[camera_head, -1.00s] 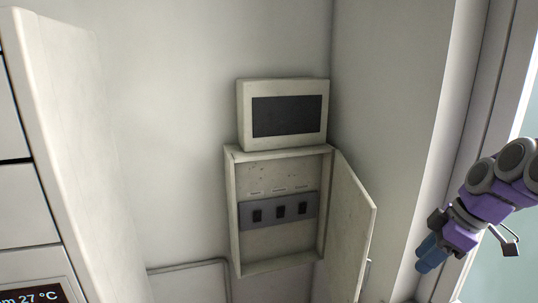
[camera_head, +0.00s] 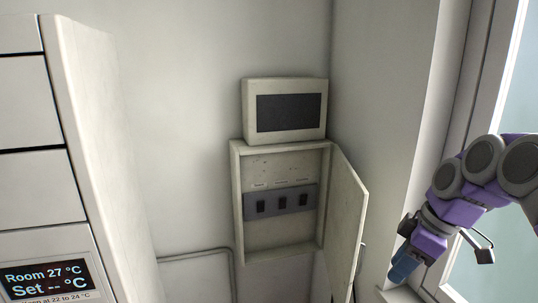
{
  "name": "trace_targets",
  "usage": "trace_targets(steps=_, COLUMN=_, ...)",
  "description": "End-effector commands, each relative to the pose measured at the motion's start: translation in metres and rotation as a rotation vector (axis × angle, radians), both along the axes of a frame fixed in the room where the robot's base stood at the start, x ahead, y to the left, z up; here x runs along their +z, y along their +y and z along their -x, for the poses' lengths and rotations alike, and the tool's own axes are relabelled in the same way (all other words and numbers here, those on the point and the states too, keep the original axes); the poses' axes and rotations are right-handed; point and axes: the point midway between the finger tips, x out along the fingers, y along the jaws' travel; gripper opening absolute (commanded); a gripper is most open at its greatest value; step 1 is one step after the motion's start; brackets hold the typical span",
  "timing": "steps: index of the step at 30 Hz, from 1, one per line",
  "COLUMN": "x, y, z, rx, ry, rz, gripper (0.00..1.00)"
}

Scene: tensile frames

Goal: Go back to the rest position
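My gripper (camera_head: 402,268) is at the end of my purple and grey arm at the right side of the view. It points down and left, in front of the window frame and to the right of the open fuse box.
An open wall fuse box (camera_head: 237,205) holds several black switches, and its door (camera_head: 347,222) swings out to the right. A box with a dark screen (camera_head: 290,112) sits above it. A cabinet with a thermostat display (camera_head: 48,279) stands at left. A window (camera_head: 505,265) is at right.

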Motion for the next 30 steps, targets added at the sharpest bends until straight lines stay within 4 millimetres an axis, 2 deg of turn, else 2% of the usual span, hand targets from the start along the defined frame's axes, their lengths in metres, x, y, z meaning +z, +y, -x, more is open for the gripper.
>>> trace_targets(steps=5, x=-0.004, y=0.042, z=0.025, rx=-0.051, ry=0.055, rz=0.031, gripper=0.36)
trace_targets(steps=8, x=-0.013, y=0.070, z=0.049, rx=-0.110, ry=0.099, rz=0.058, gripper=0.36)
trace_targets(steps=12, x=-0.036, y=0.101, z=0.090, rx=-0.232, ry=0.173, rz=0.106, gripper=0.36)
trace_targets(steps=15, x=-0.057, y=0.116, z=0.121, rx=-0.338, ry=0.232, rz=0.144, gripper=0.36)
trace_targets(steps=18, x=-0.081, y=0.124, z=0.154, rx=-0.465, ry=0.285, rz=0.182, gripper=0.36)
trace_targets(steps=24, x=-0.126, y=0.125, z=0.217, rx=-0.746, ry=0.373, rz=0.250, gripper=0.36)
trace_targets(steps=27, x=-0.143, y=0.122, z=0.241, rx=-0.859, ry=0.404, rz=0.272, gripper=0.36)
trace_targets(steps=30, x=-0.154, y=0.119, z=0.255, rx=-0.936, ry=0.422, rz=0.285, gripper=0.36)
